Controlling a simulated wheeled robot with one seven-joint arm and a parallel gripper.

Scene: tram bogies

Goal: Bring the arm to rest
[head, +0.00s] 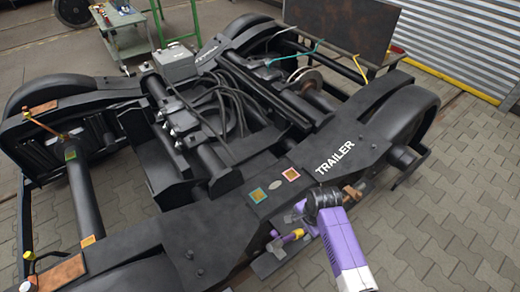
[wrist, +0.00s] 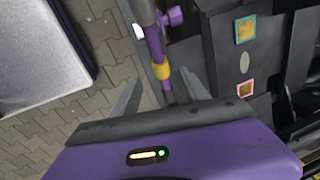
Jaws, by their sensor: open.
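My gripper (head: 300,217) is at the near side of the black trailer bogie (head: 215,228), with my purple arm reaching in from the lower right. In the wrist view my gripper (wrist: 160,94) shows two grey fingers spread apart with nothing held. A purple rod with a yellow band (wrist: 160,71) runs down the picture between the fingers; I cannot tell how far beyond them it lies. In the head view this purple and yellow part (head: 289,238) sits at the bogie's side, just below and left of my gripper.
A green trolley (head: 128,42) stands behind the bogie. A dark panel (head: 345,28) and a corrugated shutter (head: 455,45) are at the back right. Orange and pink square tags (head: 258,195) mark the frame. Paved floor (head: 460,215) is clear at right.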

